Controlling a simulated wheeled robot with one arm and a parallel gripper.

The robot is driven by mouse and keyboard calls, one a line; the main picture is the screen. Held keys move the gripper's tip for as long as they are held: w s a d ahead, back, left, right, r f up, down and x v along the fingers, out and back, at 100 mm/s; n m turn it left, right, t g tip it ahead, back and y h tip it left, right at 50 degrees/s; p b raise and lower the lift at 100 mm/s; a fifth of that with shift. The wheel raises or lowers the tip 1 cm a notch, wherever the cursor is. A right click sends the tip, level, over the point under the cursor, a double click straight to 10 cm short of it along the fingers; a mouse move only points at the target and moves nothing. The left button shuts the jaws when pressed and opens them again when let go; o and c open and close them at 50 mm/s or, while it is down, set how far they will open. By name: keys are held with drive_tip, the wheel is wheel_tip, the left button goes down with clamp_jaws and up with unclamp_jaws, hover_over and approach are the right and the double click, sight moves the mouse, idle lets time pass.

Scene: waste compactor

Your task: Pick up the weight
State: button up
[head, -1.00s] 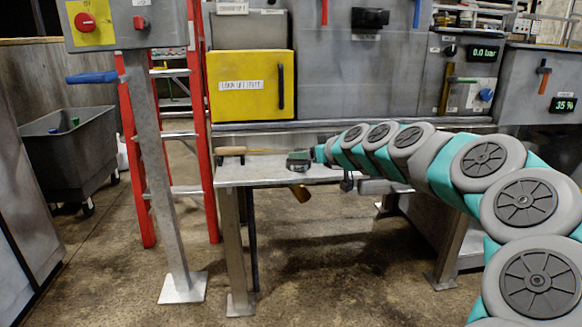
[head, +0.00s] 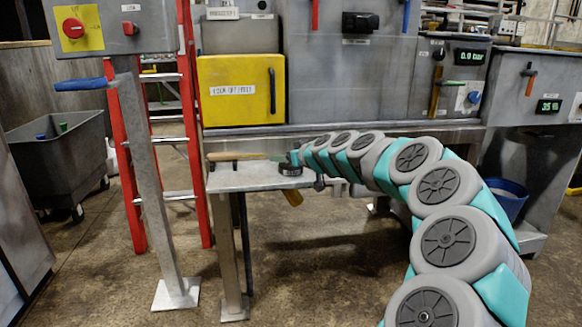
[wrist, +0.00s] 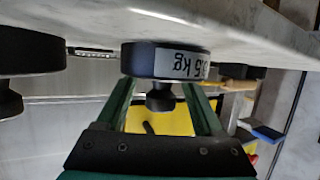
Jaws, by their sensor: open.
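A second black weight (wrist: 30,52) stands left in the wrist view. A long wooden-handled tool (head: 237,156) lies at the bench's back. A control post (head: 150,170) and red ladder (head: 190,130) stand left. A yellow box (head: 240,105) is behind. Floor in front is clear.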

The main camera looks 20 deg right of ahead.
clamp_jaws()
idle(0.5)
idle(0.8)
